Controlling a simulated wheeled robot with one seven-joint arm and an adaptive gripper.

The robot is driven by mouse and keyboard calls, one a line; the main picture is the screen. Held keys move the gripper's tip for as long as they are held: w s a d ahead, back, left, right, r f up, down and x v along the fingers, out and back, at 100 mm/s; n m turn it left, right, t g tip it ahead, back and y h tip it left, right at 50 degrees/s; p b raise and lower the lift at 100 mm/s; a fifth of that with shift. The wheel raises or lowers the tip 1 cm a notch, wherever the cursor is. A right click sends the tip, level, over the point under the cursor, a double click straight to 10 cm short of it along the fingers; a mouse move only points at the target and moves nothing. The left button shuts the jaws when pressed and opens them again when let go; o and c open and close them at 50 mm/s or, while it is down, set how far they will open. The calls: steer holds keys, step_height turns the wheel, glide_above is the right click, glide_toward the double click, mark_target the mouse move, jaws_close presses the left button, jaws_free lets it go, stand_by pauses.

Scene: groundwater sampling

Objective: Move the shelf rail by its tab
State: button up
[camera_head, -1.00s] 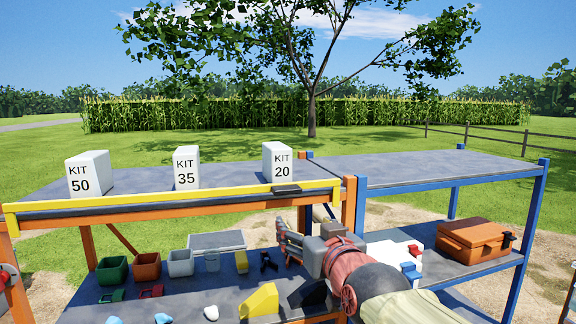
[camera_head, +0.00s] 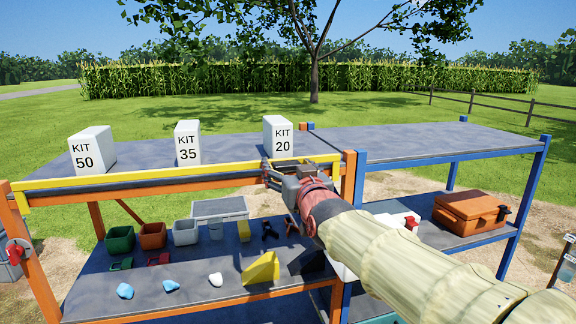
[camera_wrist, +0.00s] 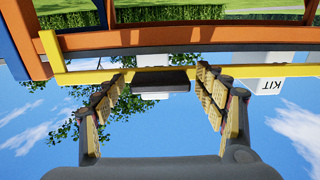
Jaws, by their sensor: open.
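The shelf rail is a long yellow bar (camera_head: 150,174) along the front edge of the orange rack's upper shelf. It also crosses the wrist view (camera_wrist: 80,78). Its dark, block-like tab (camera_wrist: 160,80) shows in the middle of the wrist view. My gripper (camera_head: 267,172) is at the right part of the rail, in front of the shelf edge, and largely hides the tab in the head view. In the wrist view my two fingers are spread wide, with the tab between their tips and a gap on both sides. I see no contact with the tab.
White boxes KIT 50 (camera_head: 92,150), KIT 35 (camera_head: 188,143) and KIT 20 (camera_head: 278,137) stand on the upper shelf behind the rail. The lower shelf holds small bins, a yellow wedge (camera_head: 262,268) and loose pieces. A blue-framed rack with an orange case (camera_head: 470,211) is at right.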

steer(key=c, duration=0.3)
steer(key=c, duration=1.4)
